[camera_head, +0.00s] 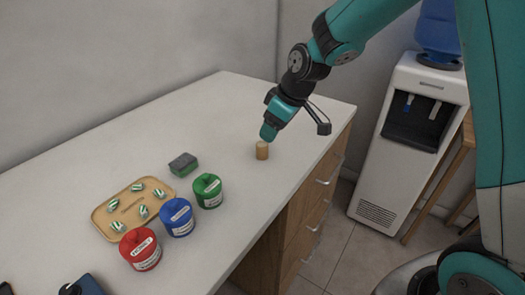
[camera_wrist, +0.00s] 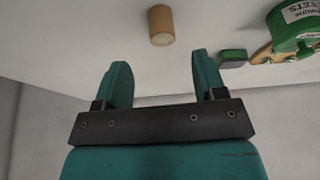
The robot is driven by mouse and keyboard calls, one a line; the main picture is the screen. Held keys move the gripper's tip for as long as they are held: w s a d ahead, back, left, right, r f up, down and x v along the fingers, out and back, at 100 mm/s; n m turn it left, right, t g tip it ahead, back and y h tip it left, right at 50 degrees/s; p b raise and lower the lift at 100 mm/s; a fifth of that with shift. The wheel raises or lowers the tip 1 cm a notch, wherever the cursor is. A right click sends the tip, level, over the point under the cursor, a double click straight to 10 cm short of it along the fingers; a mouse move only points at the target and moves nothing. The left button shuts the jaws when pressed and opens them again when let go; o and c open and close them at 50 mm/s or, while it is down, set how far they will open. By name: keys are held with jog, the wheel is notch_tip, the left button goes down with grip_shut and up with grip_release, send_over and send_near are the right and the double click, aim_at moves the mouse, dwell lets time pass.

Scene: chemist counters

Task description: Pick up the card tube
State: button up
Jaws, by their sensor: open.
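The card tube (camera_head: 262,150) is a small tan cylinder standing upright on the white counter, near its right end. My gripper (camera_head: 268,133) is just above and slightly left of it in the head view, pointing down. In the wrist view the tube (camera_wrist: 161,25) lies beyond the open fingertips (camera_wrist: 162,65), roughly in line with the gap between them. The fingers are empty and apart from the tube.
A green pot (camera_head: 208,191), a blue pot (camera_head: 177,217) and a red pot (camera_head: 140,249) stand in a row on the counter (camera_head: 225,110). A dark sponge with a green side (camera_head: 183,164) and a wooden tray (camera_head: 101,214) with several striped sweets lie nearby. The counter around the tube is clear.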

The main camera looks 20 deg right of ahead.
aim_at(264, 145)
jog(key=x, duration=0.8)
jog(key=shift+w+a+f+p, duration=0.15)
jog(key=shift+a+p, duration=0.1)
jog(key=shift+p, duration=0.15)
jog(key=c, duration=1)
